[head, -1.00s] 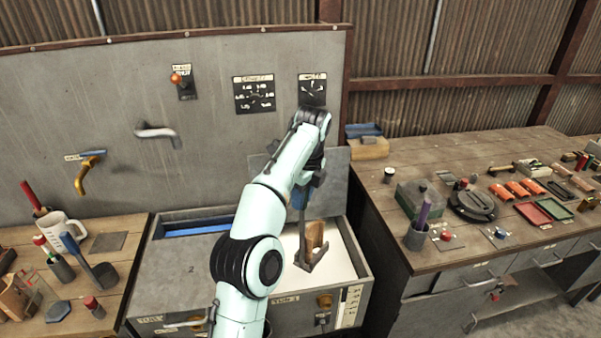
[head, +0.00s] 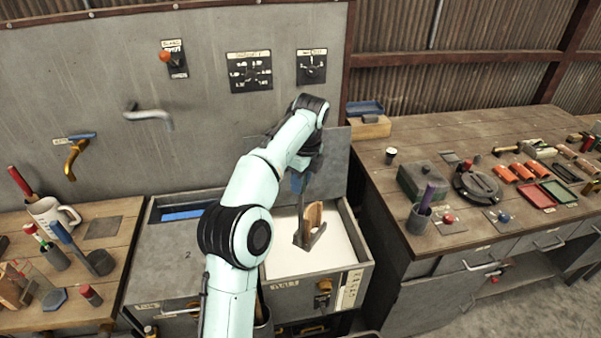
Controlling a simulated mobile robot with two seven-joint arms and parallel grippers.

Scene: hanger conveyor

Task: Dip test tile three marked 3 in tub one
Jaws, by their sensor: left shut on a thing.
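My left gripper (head: 299,178) is shut on the blue-grey handle of a dark holder (head: 301,212). The holder hangs down into the open tub at the right of the tub unit, with a tan, rounded tile (head: 314,213) at its lower end. No number shows on the tile. The tub (head: 343,258) holds a flat white surface, and its front label looks like tub 1. The holder's lower end is over or at that surface; I cannot tell whether it touches. My right gripper is out of view.
Beside it on the left is a closed lid marked 2 (head: 172,270). A left bench holds a mug (head: 52,214) and tools. A right workbench (head: 400,165) carries a cup (head: 419,217), a green box (head: 424,181) and trays. A raised lid (head: 335,160) stands behind the tub.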

